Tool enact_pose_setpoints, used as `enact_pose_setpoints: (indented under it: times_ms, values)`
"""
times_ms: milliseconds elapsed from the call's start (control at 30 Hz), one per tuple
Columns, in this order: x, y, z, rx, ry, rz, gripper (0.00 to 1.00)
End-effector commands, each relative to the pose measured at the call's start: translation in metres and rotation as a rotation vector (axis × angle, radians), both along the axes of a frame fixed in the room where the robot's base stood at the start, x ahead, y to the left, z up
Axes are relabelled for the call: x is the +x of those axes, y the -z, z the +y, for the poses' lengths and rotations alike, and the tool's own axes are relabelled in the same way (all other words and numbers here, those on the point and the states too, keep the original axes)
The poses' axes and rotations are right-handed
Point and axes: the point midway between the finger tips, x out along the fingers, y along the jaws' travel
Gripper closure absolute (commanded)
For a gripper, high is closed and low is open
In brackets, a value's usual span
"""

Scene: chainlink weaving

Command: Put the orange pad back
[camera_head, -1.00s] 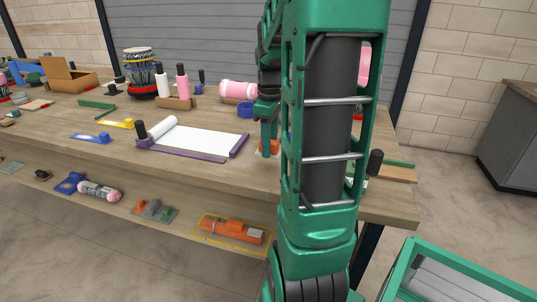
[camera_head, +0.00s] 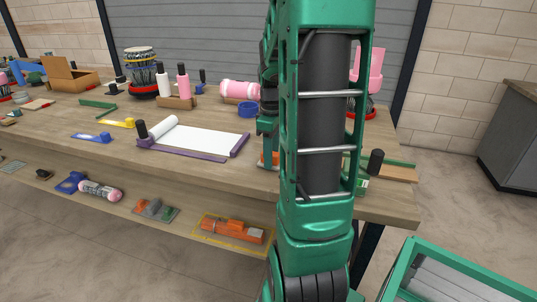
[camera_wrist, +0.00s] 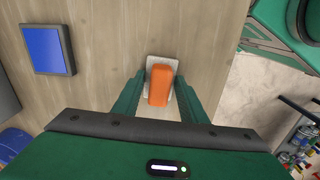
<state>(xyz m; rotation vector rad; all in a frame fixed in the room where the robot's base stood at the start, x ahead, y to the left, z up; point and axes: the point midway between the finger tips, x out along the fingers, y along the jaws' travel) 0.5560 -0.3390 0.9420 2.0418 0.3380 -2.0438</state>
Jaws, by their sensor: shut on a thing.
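The orange pad (camera_wrist: 160,84) is an orange block with a light plate under it. In the wrist view it sits between the two fingers of my gripper (camera_wrist: 160,80), which is shut on it. In the head view only a small orange part (camera_head: 262,157) shows beside my gripper (camera_head: 267,150), over the right part of the wooden workbench (camera_head: 225,174). My arm hides the rest. I cannot tell whether the plate touches the bench top.
A purple-edged white sheet holder (camera_head: 205,138) lies left of my gripper. A blue ring (camera_head: 247,110) and pink cylinder (camera_head: 237,90) stand behind. A lower shelf holds an orange tool (camera_head: 232,230) inside a yellow outline. A dark-framed blue panel (camera_wrist: 47,49) lies at left.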

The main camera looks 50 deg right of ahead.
Motion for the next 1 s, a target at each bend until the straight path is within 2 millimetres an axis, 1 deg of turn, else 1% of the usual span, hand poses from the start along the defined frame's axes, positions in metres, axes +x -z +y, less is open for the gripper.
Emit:
enact_pose_setpoints:
  times_ms: [33, 67, 100, 133, 433, 567, 667, 900, 1000]
  values:
    - [0.000, 0.002, 0.000, 0.000, 0.000, 0.000, 0.90]
    - [0.000, 0.001, 0.000, 0.000, 0.000, 0.000, 0.54]
    - [0.000, 0.001, 0.000, 0.000, 0.000, 0.000, 0.45]
    - [0.000, 0.001, 0.000, 0.000, 0.000, 0.000, 0.43]
    - [0.000, 0.000, 0.000, 0.000, 0.001, 0.000, 0.43]
    - [-0.001, -0.003, 0.000, 0.000, 0.002, 0.000, 0.43]
    - [0.001, -0.019, -0.001, -0.002, 0.001, -0.003, 0.43]
    - [-0.004, -0.067, -0.004, -0.002, 0.001, -0.004, 0.43]
    - [-0.004, -0.084, -0.004, -0.001, 0.002, -0.003, 0.43]
